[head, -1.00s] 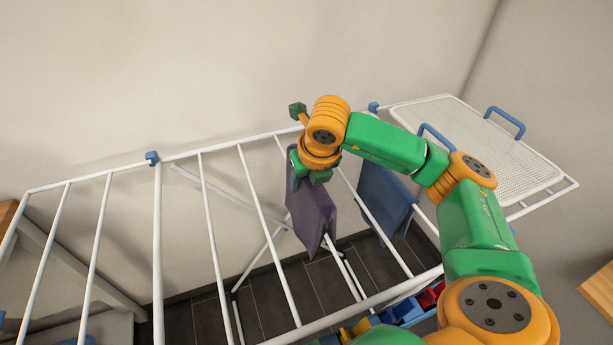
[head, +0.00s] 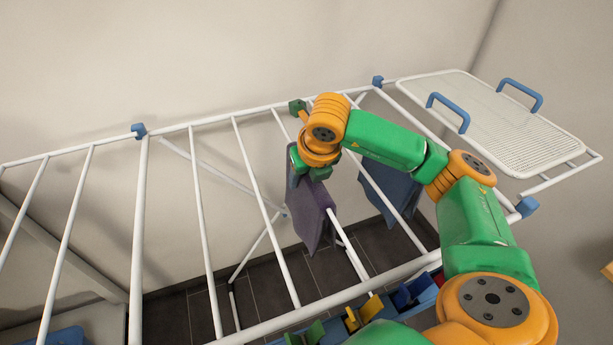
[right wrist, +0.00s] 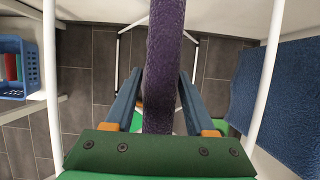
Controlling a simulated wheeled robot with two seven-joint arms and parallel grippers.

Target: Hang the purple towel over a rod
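The purple towel (head: 309,212) hangs among the rods of a white drying rack (head: 207,230), in line with one rod. That rod comes out from under the towel's near end. My right gripper (head: 310,172) is at the top of the towel. In the right wrist view the towel (right wrist: 164,60) is a thick strip running between the two blue fingers (right wrist: 158,90), which close in against its sides. The towel hides the rod below it, so I cannot see fully how it lies over it. My left gripper is not in view.
A blue towel (head: 392,188) hangs over the rod to the right. A white mesh tray (head: 490,110) with blue handles rests on the rack's right end. A blue box (head: 425,298) with coloured pieces sits at the front. Rods on the left are bare.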

